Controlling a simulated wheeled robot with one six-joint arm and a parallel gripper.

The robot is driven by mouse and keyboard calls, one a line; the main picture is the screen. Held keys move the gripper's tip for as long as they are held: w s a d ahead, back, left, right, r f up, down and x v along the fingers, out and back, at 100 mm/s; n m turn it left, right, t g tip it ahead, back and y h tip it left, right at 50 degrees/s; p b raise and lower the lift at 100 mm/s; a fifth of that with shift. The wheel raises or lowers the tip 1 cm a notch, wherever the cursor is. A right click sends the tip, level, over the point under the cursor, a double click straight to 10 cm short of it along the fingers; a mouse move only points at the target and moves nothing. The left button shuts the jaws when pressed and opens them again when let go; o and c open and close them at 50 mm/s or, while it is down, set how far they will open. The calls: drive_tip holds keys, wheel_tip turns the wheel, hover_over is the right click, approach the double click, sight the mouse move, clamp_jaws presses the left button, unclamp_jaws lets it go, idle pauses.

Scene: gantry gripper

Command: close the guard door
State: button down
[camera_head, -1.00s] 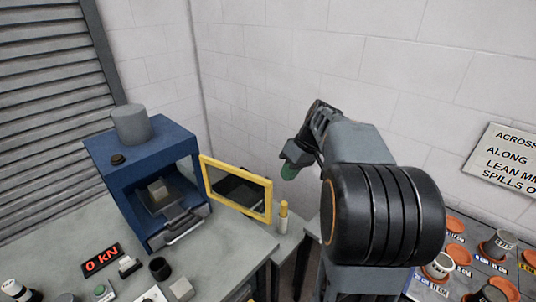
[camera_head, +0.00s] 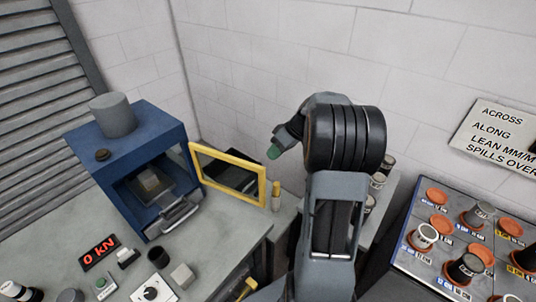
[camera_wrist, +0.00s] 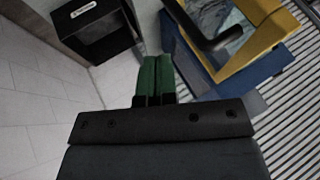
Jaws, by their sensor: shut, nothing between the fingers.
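The guard door (camera_head: 228,174) is a yellow frame with a dark pane, standing swung open at the right side of the blue press (camera_head: 130,160). The press front is open and a grey block shows inside. My gripper (camera_head: 273,152) has green fingertips and is to the right of the door and a little above it, apart from it. In the wrist view the green fingers (camera_wrist: 154,75) are together with nothing between them. The yellow door frame (camera_wrist: 262,50) and a black bar, perhaps its handle (camera_wrist: 215,40), lie to the right of the fingers there.
A small yellow-topped post (camera_head: 276,195) stands by the door's free edge. A 0 kN display (camera_head: 100,252), a dial box (camera_head: 152,290) and small blocks lie on the grey bench (camera_head: 215,255). A board with cups (camera_head: 455,235) is at the right. A black box (camera_wrist: 95,30) shows in the wrist view.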

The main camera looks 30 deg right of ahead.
drive_tip(key=shift+s+a+r+p, duration=0.1)
drive_tip(key=shift+s+a+p, duration=0.15)
drive_tip(key=shift+a, duration=0.55)
drive_tip(key=shift+s+a+r+p, duration=0.1)
drive_tip(key=shift+s+a, duration=0.2)
drive_tip(key=shift+a, duration=0.45)
drive_tip(key=shift+f, duration=0.1)
